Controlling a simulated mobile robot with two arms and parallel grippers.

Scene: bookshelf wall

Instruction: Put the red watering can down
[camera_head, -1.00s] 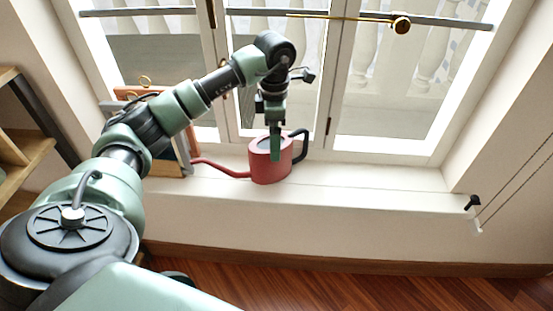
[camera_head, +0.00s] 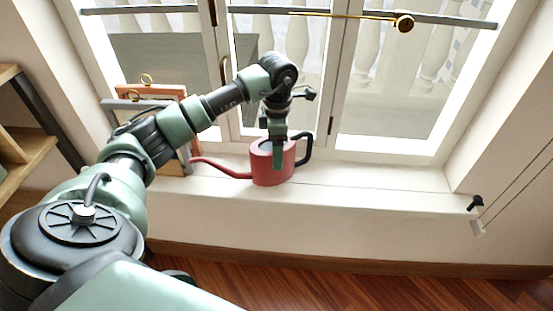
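The red watering can (camera_head: 264,168) stands upright on the white window sill (camera_head: 370,189). Its spout points left and its dark handle is on the right. My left gripper (camera_head: 278,157) reaches down from above onto the can's near rim. My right gripper is not in view.
Framed pictures (camera_head: 158,110) lean at the left end of the sill, close to the spout. A wooden shelf (camera_head: 22,140) stands at far left. The window (camera_head: 390,100) is behind the can. The sill to the right is clear.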

